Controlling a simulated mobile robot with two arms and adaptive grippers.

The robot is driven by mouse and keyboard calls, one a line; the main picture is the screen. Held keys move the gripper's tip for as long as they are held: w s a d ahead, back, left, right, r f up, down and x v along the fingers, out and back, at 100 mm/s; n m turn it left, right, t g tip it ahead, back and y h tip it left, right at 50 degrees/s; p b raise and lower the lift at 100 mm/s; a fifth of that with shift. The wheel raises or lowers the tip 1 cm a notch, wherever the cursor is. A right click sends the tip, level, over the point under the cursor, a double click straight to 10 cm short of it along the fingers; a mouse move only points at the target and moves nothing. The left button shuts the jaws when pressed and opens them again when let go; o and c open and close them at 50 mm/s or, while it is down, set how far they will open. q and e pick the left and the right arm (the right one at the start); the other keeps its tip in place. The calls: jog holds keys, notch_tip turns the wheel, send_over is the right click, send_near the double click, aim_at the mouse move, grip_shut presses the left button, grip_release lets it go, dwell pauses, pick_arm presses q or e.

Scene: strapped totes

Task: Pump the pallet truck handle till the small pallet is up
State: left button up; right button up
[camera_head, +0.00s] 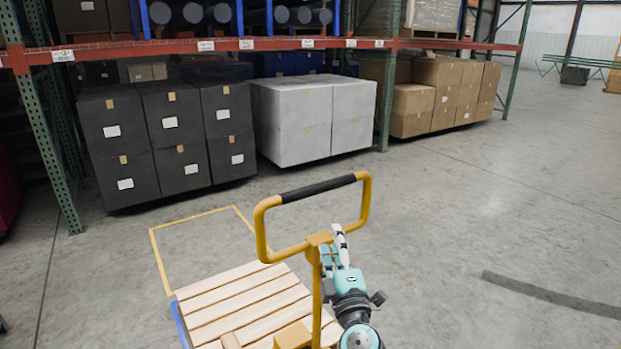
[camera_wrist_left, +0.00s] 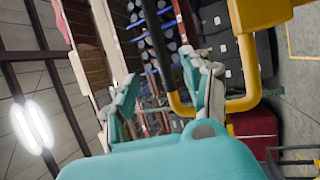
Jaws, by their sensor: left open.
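The pallet truck handle is a yellow loop (camera_head: 262,232) with a black grip bar (camera_head: 318,188) across its top, standing upright in the head view. Below and left of it lies the small wooden pallet (camera_head: 235,296), light slats with a blue edge; its height off the floor is hard to tell. My left gripper (camera_head: 339,236) is just right of the handle's post, below the grip bar. In the left wrist view the gripper (camera_wrist_left: 160,85) is open and empty, with the yellow handle (camera_wrist_left: 182,106) showing between and behind its fingers. Contact cannot be told. My right gripper is out of view.
A yellow floor outline (camera_head: 158,258) lies beyond the pallet. Behind it, a rack with an orange beam (camera_head: 270,44) shelters black totes (camera_head: 175,140), a white block of boxes (camera_head: 315,118) and brown cartons (camera_head: 440,95). The concrete floor on the right is clear except for a dark strip (camera_head: 550,295).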

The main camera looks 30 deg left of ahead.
pick_arm(q)
jog(key=p, duration=0.2)
send_near(321, 191)
jog(key=p+x, duration=0.1)
jog(key=x, duration=0.8)
jog(key=shift+w+a, duration=0.2)
jog(key=shift+w, duration=0.05)
jog(key=shift+w+a+r+p, duration=0.1)
jog(key=shift+w+a+p, duration=0.2)
jog(key=shift+w+a, duration=0.15)
jog(key=shift+s, duration=0.1)
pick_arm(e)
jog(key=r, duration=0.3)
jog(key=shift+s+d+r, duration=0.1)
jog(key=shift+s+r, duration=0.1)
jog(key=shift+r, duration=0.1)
pick_arm(q)
jog(key=shift+d, duration=0.1)
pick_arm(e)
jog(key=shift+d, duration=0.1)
pick_arm(q)
jog(key=c, duration=0.4)
grip_shut()
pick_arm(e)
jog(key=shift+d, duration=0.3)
pick_arm(q)
jog(key=shift+r, duration=0.1)
